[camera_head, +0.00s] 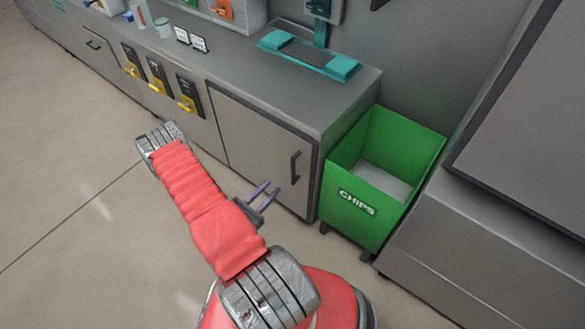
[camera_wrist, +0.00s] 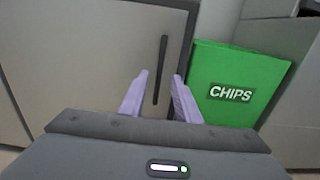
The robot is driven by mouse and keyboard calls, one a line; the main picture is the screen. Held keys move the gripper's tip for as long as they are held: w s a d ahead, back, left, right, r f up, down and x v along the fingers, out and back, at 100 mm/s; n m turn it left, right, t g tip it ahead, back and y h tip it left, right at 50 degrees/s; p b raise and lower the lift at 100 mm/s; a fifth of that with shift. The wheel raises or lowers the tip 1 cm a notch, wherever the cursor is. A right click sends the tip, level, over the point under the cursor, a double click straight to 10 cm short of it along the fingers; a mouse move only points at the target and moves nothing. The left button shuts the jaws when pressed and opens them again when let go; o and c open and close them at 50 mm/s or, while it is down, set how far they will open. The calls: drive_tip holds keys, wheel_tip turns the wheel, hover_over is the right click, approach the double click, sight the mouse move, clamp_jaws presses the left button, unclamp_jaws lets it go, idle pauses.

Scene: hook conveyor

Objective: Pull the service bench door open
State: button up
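The service bench door (camera_head: 246,146) is a grey panel at the right end of the bench front, and it looks shut. Its dark vertical handle (camera_head: 295,168) is near the door's right edge. In the wrist view the door (camera_wrist: 95,60) fills the left and middle, with the handle (camera_wrist: 161,70) upright just ahead of the fingers. My gripper (camera_head: 270,188) has two purple fingers, spread apart and pointing at the door. In the wrist view my gripper (camera_wrist: 158,82) is open, with the handle showing between the fingertips. I see no contact with the handle.
A green CHIPS bin (camera_head: 354,204) stands right of the door, close to the handle side. The bench top (camera_head: 262,83) carries a teal-ended fixture (camera_head: 309,55). Black panels with yellow switches (camera_head: 187,97) are left of the door. The floor (camera_head: 75,200) at the left is clear.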

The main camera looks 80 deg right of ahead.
sight(292, 168)
drive_tip(key=shift+f, duration=0.2)
drive_tip(key=shift+s+d, duration=0.1)
drive_tip(key=shift+s, duration=0.05)
drive_tip(key=shift+x, duration=6.8)
clamp_jaws()
